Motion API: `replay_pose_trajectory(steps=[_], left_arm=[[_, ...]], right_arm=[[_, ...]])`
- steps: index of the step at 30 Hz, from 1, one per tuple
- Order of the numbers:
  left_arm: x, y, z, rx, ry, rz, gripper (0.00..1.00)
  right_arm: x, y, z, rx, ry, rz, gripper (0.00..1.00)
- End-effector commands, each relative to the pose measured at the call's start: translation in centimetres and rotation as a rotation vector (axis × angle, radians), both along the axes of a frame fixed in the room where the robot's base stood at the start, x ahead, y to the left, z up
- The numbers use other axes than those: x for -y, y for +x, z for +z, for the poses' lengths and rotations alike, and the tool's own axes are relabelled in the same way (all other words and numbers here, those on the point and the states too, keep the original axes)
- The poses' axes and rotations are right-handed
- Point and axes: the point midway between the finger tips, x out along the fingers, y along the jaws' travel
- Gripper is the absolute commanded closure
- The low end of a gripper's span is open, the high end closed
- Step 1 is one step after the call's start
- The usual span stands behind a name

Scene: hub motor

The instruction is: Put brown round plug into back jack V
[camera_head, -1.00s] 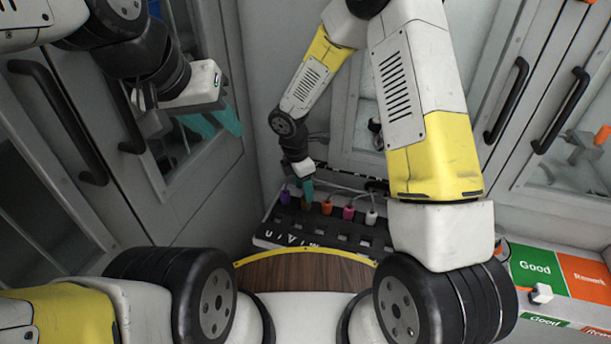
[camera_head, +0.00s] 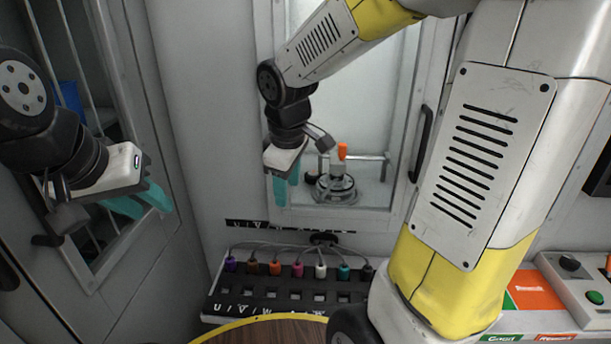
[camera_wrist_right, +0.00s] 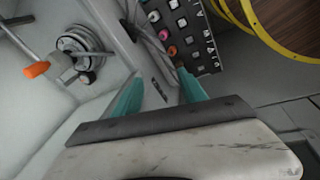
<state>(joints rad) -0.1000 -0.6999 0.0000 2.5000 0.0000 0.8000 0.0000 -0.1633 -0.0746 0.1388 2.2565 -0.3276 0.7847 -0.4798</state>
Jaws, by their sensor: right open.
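The brown round plug (camera_head: 253,267) stands in the rear part of the black jack panel (camera_head: 215,303), between a purple plug (camera_head: 230,264) and an orange plug (camera_head: 275,268). Its cable runs up behind it. White letters, V among them, run along the panel's front; which opening is back jack V I cannot tell. My right gripper (camera_head: 283,188) is open and empty, high above and behind the panel, with teal fingers pointing down. In the right wrist view the fingers (camera_wrist_right: 160,95) are apart. My left gripper (camera_head: 140,202) is open and empty at the left, away from the panel.
Pink (camera_head: 297,270), white (camera_head: 320,271), teal (camera_head: 343,273) and black plugs continue the row. A lettered strip (camera_head: 285,227) is on the wall behind. A metal hub fixture (camera_head: 335,188) with an orange tip stands in the rear window. My right arm covers the right side.

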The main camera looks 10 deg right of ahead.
Motion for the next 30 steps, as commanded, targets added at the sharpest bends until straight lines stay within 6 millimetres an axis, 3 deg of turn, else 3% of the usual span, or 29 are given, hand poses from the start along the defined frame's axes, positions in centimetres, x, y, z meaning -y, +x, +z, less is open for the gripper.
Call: replay_pose_trajectory(steps=[1, 6, 12, 18, 30], left_arm=[[0.0, 0.0, 0.0, 0.0, 0.0, 0.0, 0.64], [0.0, 0.0, 0.0, 0.0, 0.0, 0.0, 0.64], [0.0, 0.0, 0.0, 0.0, 0.0, 0.0, 0.64], [0.0, 0.0, 0.0, 0.0, 0.0, 0.0, 0.64], [0.0, 0.0, 0.0, 0.0, 0.0, 0.0, 0.64]], right_arm=[[1.2, -1.5, 1.7, 0.038, 0.054, -0.113, 0.51], [3.3, -6.4, 5.2, 0.123, 0.267, -0.468, 0.51], [4.2, -10.4, 7.0, 0.172, 0.48, -0.737, 0.51], [4.3, -11.6, 7.4, 0.18, 0.557, -0.823, 0.51], [4.3, -11.6, 7.5, 0.181, 0.555, -0.823, 0.51]])
